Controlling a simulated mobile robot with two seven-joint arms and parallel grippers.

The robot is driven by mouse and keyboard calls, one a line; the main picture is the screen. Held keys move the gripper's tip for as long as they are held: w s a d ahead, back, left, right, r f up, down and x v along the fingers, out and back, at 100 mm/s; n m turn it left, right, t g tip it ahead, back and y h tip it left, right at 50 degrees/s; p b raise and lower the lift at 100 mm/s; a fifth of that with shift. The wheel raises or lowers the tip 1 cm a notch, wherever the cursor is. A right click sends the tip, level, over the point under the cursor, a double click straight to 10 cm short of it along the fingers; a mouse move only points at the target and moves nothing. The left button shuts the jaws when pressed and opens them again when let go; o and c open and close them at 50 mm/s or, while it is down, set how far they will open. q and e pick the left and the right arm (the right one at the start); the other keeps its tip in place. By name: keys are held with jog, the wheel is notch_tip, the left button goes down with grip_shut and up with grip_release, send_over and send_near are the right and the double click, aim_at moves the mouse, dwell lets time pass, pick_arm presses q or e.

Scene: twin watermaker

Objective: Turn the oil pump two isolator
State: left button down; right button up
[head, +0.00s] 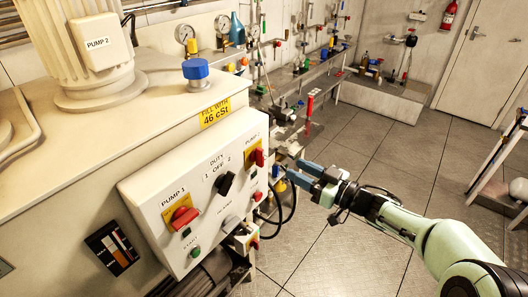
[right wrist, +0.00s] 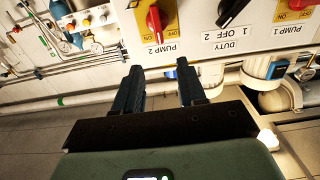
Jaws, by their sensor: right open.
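The pump two isolator (head: 257,156) is a red rotary handle on a yellow plate at the right end of the white control panel (head: 150,190). It also shows at the top of the right wrist view (right wrist: 154,20), with the PUMP 2 label beneath it there. My right gripper (head: 284,172) is beside the panel's right end, just right of the isolator in the head view. In the right wrist view its two dark fingers (right wrist: 159,66) are open and empty, pointing toward the PUMP 2 label, apart from the handle. My left gripper is in neither view.
On the panel are the black duty switch (head: 226,184) and the red pump one isolator (head: 184,216). Black cable loops (head: 290,210) hang below the gripper. Pipework and a bench (head: 315,75) lie behind. The floor (head: 350,225) is open to the right.

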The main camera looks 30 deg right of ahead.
aim_at(263, 153)
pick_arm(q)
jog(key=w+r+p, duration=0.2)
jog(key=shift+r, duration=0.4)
pick_arm(e)
jog(key=x, duration=1.1)
jog(key=shift+w, duration=0.4)
jog(key=shift+c, duration=0.3)
grip_shut()
